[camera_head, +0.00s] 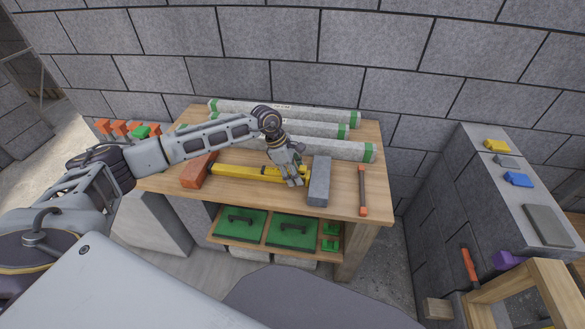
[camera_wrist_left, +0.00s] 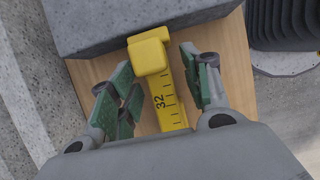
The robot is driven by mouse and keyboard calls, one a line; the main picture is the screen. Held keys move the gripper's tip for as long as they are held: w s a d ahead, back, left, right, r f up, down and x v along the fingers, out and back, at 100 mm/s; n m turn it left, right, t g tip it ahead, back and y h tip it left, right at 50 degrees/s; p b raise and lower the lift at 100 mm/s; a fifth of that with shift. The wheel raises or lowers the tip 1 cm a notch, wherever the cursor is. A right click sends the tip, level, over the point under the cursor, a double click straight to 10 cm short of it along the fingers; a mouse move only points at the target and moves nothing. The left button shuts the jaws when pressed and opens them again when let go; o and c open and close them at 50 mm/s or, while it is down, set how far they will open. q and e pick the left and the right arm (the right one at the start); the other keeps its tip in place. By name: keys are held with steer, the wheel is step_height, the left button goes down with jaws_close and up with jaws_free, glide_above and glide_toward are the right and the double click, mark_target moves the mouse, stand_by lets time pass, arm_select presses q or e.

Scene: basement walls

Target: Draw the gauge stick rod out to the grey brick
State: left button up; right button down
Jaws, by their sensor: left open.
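The yellow gauge stick (camera_head: 235,171) lies on the wooden bench, running from the orange brick (camera_head: 197,170) at left towards the grey brick (camera_head: 319,181) at right. In the left wrist view, the rod (camera_wrist_left: 168,98) shows black marks and the number 32, and ends in a yellow knob (camera_wrist_left: 149,55). The knob overlaps the edge of the grey brick (camera_wrist_left: 115,22) in that view; I cannot tell if they touch. My left gripper (camera_head: 294,182) is over the rod's end. It is open, with its green-padded fingers (camera_wrist_left: 160,95) on either side of the rod. My right gripper is out of view.
Several grey tubes with green ends (camera_head: 300,139) lie along the bench's back. A red-ended bar (camera_head: 362,190) lies right of the grey brick. Orange-handled tools (camera_head: 119,128) stand at far left. A block wall rises behind.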

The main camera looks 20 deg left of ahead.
arm_select(q)
steer(key=shift+f, duration=0.2)
steer(key=shift+c, duration=0.5)
jaws_close()
stand_by(0.3)
steer(key=shift+o, duration=0.4)
jaws_free()
steer(key=shift+a+r, duration=0.1)
steer(key=shift+r, duration=0.05)
steer(key=v, duration=1.1)
steer(key=shift+a+r, duration=0.25)
steer(key=shift+r, duration=0.1)
